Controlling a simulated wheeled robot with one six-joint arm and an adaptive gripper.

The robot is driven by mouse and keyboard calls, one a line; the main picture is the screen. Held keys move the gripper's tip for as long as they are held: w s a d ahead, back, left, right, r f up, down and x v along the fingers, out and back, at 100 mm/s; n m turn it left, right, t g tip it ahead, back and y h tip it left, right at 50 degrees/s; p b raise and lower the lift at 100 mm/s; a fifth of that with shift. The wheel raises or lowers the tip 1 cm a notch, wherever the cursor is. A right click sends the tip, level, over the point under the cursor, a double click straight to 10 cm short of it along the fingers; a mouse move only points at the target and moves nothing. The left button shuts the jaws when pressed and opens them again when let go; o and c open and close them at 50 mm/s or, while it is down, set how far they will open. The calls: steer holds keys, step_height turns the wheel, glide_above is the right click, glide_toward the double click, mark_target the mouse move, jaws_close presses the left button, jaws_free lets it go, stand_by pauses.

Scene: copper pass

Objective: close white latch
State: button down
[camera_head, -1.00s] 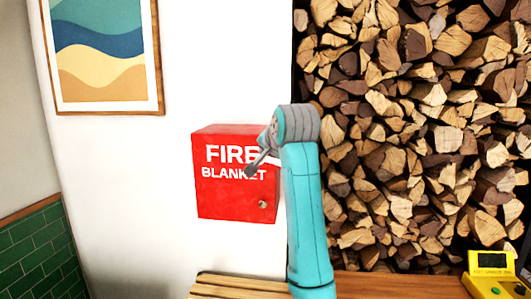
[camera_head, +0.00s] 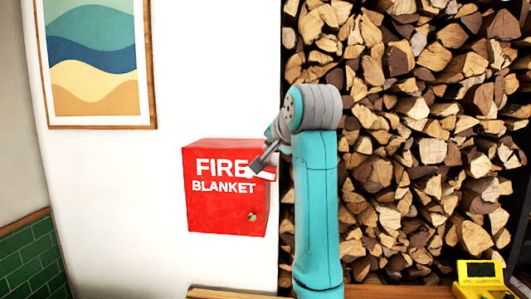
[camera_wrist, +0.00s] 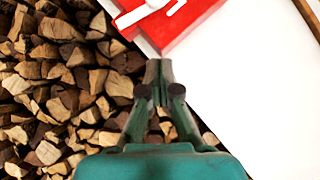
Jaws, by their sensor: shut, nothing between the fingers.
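A red fire blanket box (camera_head: 222,215) hangs on the white wall. The white latch (camera_head: 266,174) shows as a small pale bar at the box's right side, partly behind my gripper. My gripper (camera_head: 254,170) is in front of the box's upper right part, its tip close to the latch; I cannot tell if they touch in this view. In the wrist view, my gripper (camera_wrist: 158,64) is shut and empty, just below the box's edge. The box (camera_wrist: 190,25) is at the top there, with the white latch (camera_wrist: 138,15) lying across it, apart from the fingertips.
Stacked firewood (camera_head: 420,150) fills the right side. A framed picture (camera_head: 96,60) hangs at the upper left. A round knob (camera_head: 252,216) is low on the box front. A wooden surface (camera_head: 235,294) runs along the bottom, with a yellow device (camera_head: 480,280) at the right.

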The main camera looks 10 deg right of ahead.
steer(key=shift+v, duration=1.35)
